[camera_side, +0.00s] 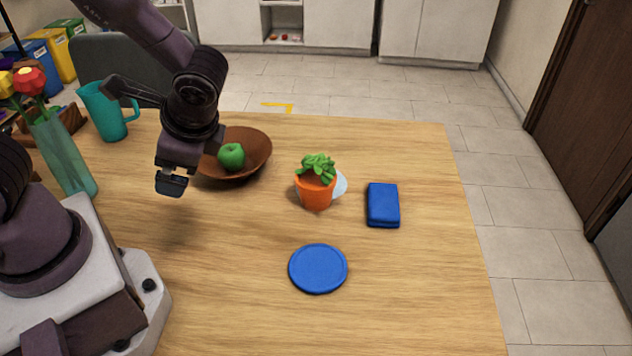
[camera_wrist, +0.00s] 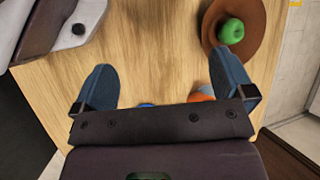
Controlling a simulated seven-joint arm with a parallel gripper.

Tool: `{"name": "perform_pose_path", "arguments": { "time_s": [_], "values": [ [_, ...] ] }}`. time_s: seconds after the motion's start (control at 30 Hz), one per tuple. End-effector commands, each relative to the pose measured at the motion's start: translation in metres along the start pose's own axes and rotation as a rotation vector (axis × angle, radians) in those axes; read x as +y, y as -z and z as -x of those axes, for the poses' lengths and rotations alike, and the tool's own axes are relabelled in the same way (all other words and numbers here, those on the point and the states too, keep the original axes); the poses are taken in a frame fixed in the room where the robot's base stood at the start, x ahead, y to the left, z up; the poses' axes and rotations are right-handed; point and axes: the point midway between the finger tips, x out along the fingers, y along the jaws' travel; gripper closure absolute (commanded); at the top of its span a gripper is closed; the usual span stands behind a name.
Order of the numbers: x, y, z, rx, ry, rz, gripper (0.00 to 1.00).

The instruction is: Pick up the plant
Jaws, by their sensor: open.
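The plant (camera_side: 317,181) is a leafy green top in an orange pot, standing upright on the wooden table. My gripper (camera_side: 172,184) is above the table to the left of the plant, in front of the brown bowl, and does not touch the plant. In the wrist view my gripper (camera_wrist: 164,90) shows two blue fingertips spread wide with only bare table between them. A sliver of the orange pot (camera_wrist: 201,95) shows beside the right finger; the rest is hidden behind the gripper body.
A brown bowl (camera_side: 257,150) with a green apple (camera_side: 231,156) stands left of the plant. A pale object (camera_side: 341,185) lies behind the pot. A blue box (camera_side: 383,205) is to the right and a blue disc (camera_side: 318,269) in front. A teal mug (camera_side: 105,112) and a vase (camera_side: 62,152) stand left.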

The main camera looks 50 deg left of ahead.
Motion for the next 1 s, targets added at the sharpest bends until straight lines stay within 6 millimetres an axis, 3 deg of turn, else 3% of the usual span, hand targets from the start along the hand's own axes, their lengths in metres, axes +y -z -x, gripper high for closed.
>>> {"name": "perform_pose_path", "arguments": {
  "time_s": [0.1, 0.27, 0.43, 0.6, 0.8, 1.0],
  "values": [
    [-0.009, 0.01, -0.025, -0.184, 0.189, -0.208, 0.0],
    [-0.03, 0.032, -0.046, -0.384, 0.491, -0.488, 0.0],
    [-0.046, 0.078, -0.057, -0.535, 0.875, -0.814, 0.0],
    [-0.044, 0.139, -0.06, -0.556, 1.273, -1.115, 0.0],
    [-0.037, 0.182, -0.042, -0.434, 1.535, -1.22, 0.0],
    [-0.03, 0.194, -0.042, -0.385, 1.6, -1.215, 0.0]
  ]
}}
